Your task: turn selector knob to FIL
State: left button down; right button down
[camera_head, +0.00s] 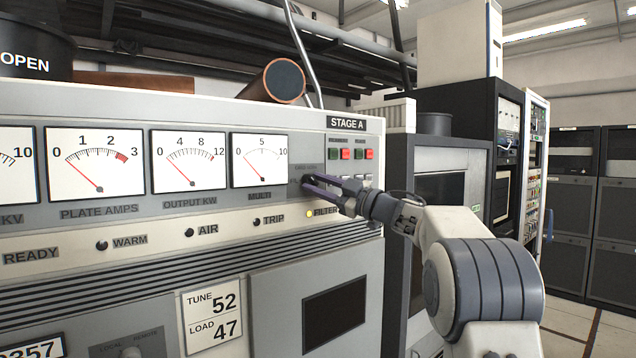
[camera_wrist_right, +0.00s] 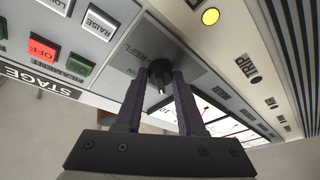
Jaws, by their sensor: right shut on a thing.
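The dark selector knob (camera_head: 307,182) is on the grey panel just right of the MULTI meter (camera_head: 259,160). In the right wrist view the round black knob (camera_wrist_right: 160,70) sits between my fingertips, and a label reading "REFL" is beside it. My right gripper (camera_head: 314,187) reaches in from the right and is shut on the knob; it also shows in the wrist view (camera_wrist_right: 160,82). The small label above the knob is too small to read in the head view. I cannot see a FIL mark or tell the pointer's direction. My left gripper is out of view.
Red and green push buttons (camera_head: 345,154) are up and right of the knob, under the STAGE A plate (camera_head: 346,123). A lit yellow lamp (camera_head: 309,214) is just below my fingers. Dark cabinets (camera_head: 440,185) stand to the right. Floor is clear at lower right.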

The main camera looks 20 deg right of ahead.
jog(key=shift+d+r+n+g+p, duration=0.15)
jog(key=shift+n+g+p, duration=0.65)
jog(key=shift+n, duration=1.35)
jog(key=shift+a+r+n+g+p, duration=0.1)
jog(key=shift+n+g+p, duration=0.65)
jog(key=shift+n, duration=1.7)
jog(key=c, duration=0.5)
grip_release()
jog(key=b+v, duration=0.4)
jog(key=v, duration=0.6)
jog(key=shift+s+d+b, duration=0.1)
jog(key=shift+d+b, duration=0.1)
jog(key=shift+b, duration=0.15)
